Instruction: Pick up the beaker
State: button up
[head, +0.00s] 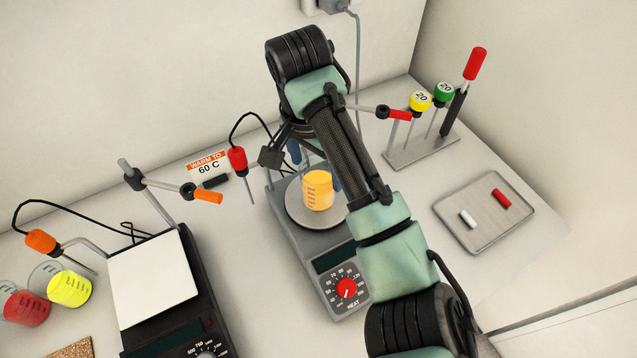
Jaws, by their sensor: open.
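A beaker of orange liquid (318,191) stands upright on the round plate of a hot plate (302,212) in the middle of the bench. My gripper (317,172) comes down over it from above. Its bluish fingers show on either side of the beaker's upper part, and the arm hides part of the right side. The gripper is open, and I cannot tell whether a finger touches the glass. Other beakers, one with red liquid (27,307) and one with yellow liquid (69,288), stand at the far left.
A red-headed probe (238,160) hangs close left of the gripper. A stirrer with a white top (152,278) stands left. A rack (422,150) with yellow and green timers stands back right. A metal tray (482,236) holds a red and a white stir bar. A "WARM TO 60 C" sign (208,166) stands behind.

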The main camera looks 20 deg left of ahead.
aim_at(320, 178)
jog(key=f, duration=0.3)
jog(key=f+p, duration=0.1)
jog(key=shift+w+d+f, duration=0.25)
jog(key=shift+w+d, duration=0.05)
jog(key=shift+w, duration=0.1)
jog(key=shift+c, duration=0.2)
jog(key=c, duration=1.4)
jog(key=shift+r, duration=0.15)
